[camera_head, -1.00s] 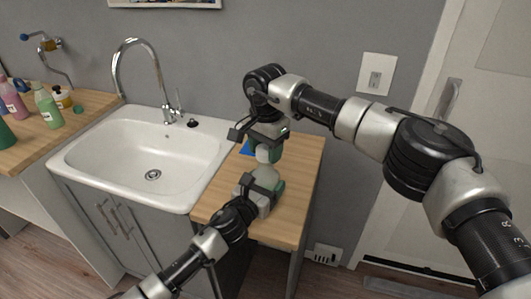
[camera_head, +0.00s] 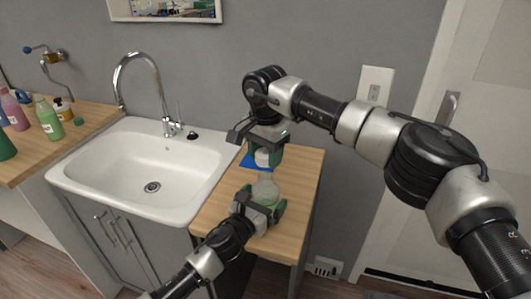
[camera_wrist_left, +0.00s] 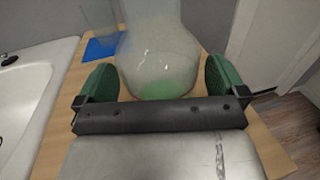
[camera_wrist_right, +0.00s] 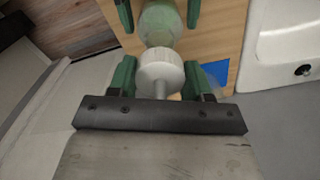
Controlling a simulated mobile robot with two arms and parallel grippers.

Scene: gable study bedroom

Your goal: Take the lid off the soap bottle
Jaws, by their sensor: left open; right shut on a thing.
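The soap bottle (camera_head: 264,190) is clear with a little green at its base, and stands upright over the wooden counter in the head view. In the left wrist view the bottle (camera_wrist_left: 160,62) is between the green fingers of my left gripper (camera_wrist_left: 160,82), which are open with space on both sides. The white ribbed lid (camera_wrist_right: 160,72) is held between the fingers of my right gripper (camera_wrist_right: 160,80). The lid (camera_head: 263,158) is directly above the bottle in the head view; whether they touch is hard to tell.
A blue patch (camera_head: 248,162) lies on the wooden counter (camera_head: 300,185) behind the bottle. A white sink (camera_head: 120,165) with a tall faucet (camera_head: 118,75) is to the left. A green bottle (camera_head: 48,117) and other bottles stand on the far-left counter.

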